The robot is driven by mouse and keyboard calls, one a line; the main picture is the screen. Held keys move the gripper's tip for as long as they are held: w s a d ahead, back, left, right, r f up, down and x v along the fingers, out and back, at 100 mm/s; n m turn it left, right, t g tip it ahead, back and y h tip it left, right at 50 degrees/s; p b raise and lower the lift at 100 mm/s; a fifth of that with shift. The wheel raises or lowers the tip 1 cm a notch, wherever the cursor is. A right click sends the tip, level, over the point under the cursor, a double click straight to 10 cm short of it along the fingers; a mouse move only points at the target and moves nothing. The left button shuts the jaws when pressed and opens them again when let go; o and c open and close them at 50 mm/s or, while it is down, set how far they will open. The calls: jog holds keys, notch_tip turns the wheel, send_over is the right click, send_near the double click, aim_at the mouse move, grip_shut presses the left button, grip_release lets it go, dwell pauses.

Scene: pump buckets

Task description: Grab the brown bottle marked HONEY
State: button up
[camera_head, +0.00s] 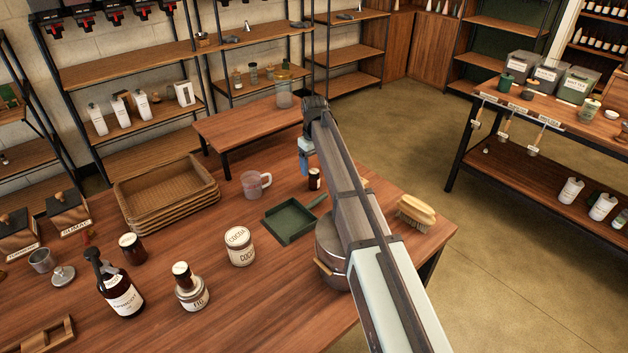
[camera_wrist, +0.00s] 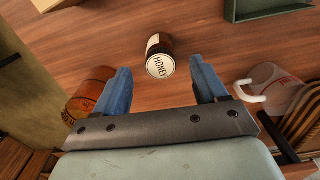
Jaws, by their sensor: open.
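The brown bottle marked HONEY (camera_wrist: 160,58) shows in the wrist view with its round labelled top facing the camera. It stands upright on the table, just ahead of the gap between my fingers. In the head view the small dark bottle (camera_head: 314,180) stands just below my gripper (camera_head: 304,158). In the wrist view my gripper (camera_wrist: 158,74) is open, with one blue finger on each side of the bottle's line. Nothing is held. The bottle's far side is hidden.
A clear measuring cup (camera_head: 256,184) and a green tray (camera_head: 290,221) are close to the bottle. A raised wooden shelf (camera_head: 245,129) carries an amber jar (camera_head: 284,92). Stacked baskets (camera_head: 168,195) stand left. A brush (camera_head: 416,214) lies right.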

aim_at(314, 171)
jog(key=shift+s+f, duration=0.1)
jog(key=shift+f, duration=2.9)
jog(key=c, duration=1.2)
